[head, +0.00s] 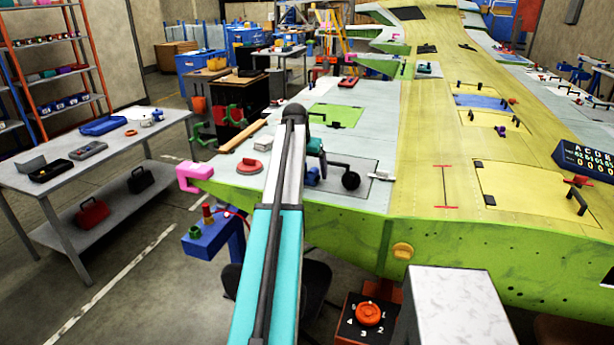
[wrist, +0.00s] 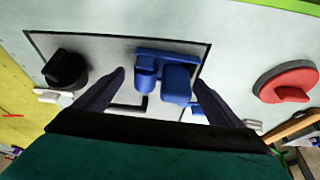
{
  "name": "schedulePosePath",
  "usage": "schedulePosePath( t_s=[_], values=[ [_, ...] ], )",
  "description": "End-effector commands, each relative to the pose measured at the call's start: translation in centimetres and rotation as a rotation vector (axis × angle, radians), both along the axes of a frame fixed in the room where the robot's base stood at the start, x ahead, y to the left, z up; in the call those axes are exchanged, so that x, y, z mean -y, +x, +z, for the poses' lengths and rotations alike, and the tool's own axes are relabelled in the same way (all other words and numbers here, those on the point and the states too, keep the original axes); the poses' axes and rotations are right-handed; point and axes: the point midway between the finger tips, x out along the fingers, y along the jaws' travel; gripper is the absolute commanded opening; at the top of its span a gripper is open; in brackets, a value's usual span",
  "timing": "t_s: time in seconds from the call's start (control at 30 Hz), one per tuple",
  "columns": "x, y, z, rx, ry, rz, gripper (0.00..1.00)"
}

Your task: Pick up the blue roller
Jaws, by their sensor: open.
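A blue piece, which looks like the blue roller (wrist: 176,86), lies on the grey panel of the wing. It shows a flat back plate, a small round part and a larger rounded block. In the head view the blue roller (head: 313,177) is small and partly hidden beside my arm. My gripper (wrist: 160,79) is open, with one dark finger on each side of the blue roller in the wrist view. Whether the fingers touch it or hover above it I cannot tell. In the head view my gripper (head: 315,155) is mostly hidden behind my arm.
A black knob (wrist: 66,70) and a white clamp (wrist: 52,96) lie left of the blue roller in the wrist view; a red disc with a handle (wrist: 285,84) lies right. A pink clamp (head: 193,176) sits on the wing's edge. A side table (head: 95,170) stands left.

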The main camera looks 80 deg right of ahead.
Motion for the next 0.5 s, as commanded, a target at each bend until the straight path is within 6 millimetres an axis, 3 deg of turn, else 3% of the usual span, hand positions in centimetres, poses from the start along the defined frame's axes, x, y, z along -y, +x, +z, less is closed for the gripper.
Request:
schedulePosePath(
  t_s=[0.17, 0.43, 0.5],
  values=[
    [-0.01, 0.02, 0.01, 0.000, 0.000, 0.000, 0.87],
    [-0.01, 0.03, 0.02, 0.000, 0.000, 0.000, 0.42],
    [-0.01, 0.04, 0.07, 0.000, -0.001, 0.000, 0.39]
  ],
)
